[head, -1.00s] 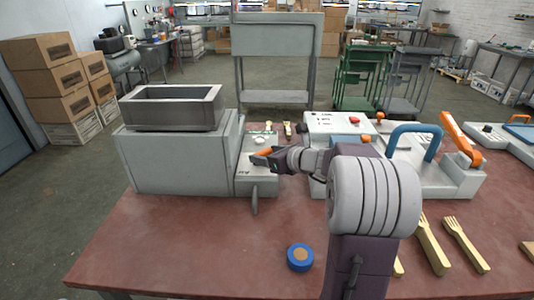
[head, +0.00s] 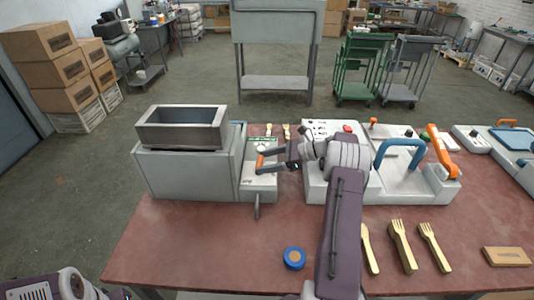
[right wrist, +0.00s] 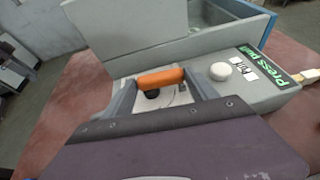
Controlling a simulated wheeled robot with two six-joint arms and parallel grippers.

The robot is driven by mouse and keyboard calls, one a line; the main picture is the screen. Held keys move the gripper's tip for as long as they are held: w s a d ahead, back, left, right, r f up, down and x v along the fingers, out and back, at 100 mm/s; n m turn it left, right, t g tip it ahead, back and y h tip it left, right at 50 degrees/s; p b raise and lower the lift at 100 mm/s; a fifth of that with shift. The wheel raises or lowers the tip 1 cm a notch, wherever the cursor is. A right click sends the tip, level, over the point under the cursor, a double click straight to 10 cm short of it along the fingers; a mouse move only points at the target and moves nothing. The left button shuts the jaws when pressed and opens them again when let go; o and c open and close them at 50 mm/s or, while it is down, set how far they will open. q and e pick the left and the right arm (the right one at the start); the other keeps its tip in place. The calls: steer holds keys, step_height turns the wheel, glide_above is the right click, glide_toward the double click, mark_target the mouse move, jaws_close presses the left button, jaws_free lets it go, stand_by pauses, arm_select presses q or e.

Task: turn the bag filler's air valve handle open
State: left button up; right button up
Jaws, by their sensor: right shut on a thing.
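The bag filler (head: 190,176) is a grey machine with an open hopper (head: 182,133) on top, at the left of the table. The orange valve handle (head: 260,161) is on its lower right-hand panel. My right gripper (head: 263,160) is shut on this handle. In the right wrist view, the orange handle (right wrist: 161,78) lies crosswise between the two grey fingers of my right gripper (right wrist: 160,90), over a pale plate with a dark round part. A white button (right wrist: 219,71) and a green label (right wrist: 268,65) are beside it. My left gripper is not seen.
A grey press with a blue handle (head: 398,147) and an orange lever (head: 442,150) stands right of my arm. Wooden forks (head: 402,246), a blue tape roll (head: 294,258) and a wooden block (head: 506,256) lie at the front. The red table (head: 190,245) is clear at front left.

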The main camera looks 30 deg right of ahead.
steer(key=shift+w+n+g+y+p, duration=0.1)
steer(key=shift+n+g+y+p, duration=0.2)
steer(key=shift+n+g+p, duration=0.25)
steer(key=o, duration=1.4)
steer(key=shift+c, duration=0.2)
steer(key=v, duration=0.9)
steer(key=shift+f, duration=0.15)
